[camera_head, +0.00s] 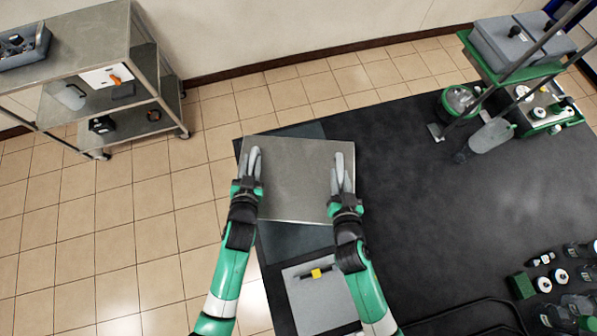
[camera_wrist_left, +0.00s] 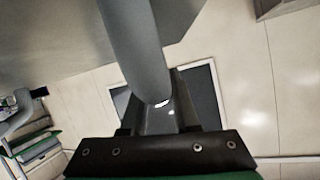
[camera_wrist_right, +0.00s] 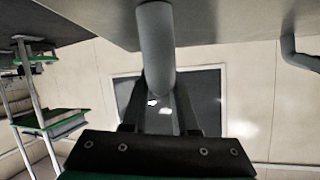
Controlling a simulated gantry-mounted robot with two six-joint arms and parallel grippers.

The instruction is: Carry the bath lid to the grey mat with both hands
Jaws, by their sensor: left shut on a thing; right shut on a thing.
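The bath lid (camera_head: 296,180) is a flat grey metal plate, held between my two hands. My left gripper (camera_head: 254,158) is shut at its left edge, and my right gripper (camera_head: 340,168) is shut at its right edge. The lid's grey face also shows in the left wrist view (camera_wrist_left: 50,40) and the right wrist view (camera_wrist_right: 235,25). A dark slate-grey mat (camera_head: 285,246) shows below and above the lid in the head view; the lid covers its middle. I cannot tell how high the lid is above it. The exact grip contact is hidden.
A light grey board (camera_head: 310,302) with a black and yellow tool lies nearer, between my forearms. A steel shelf cart (camera_head: 75,45) stands at upper left. Green-framed equipment (camera_head: 510,70) is at upper right, bottles (camera_head: 560,285) at lower right. The black surface (camera_head: 430,210) between is mostly clear.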

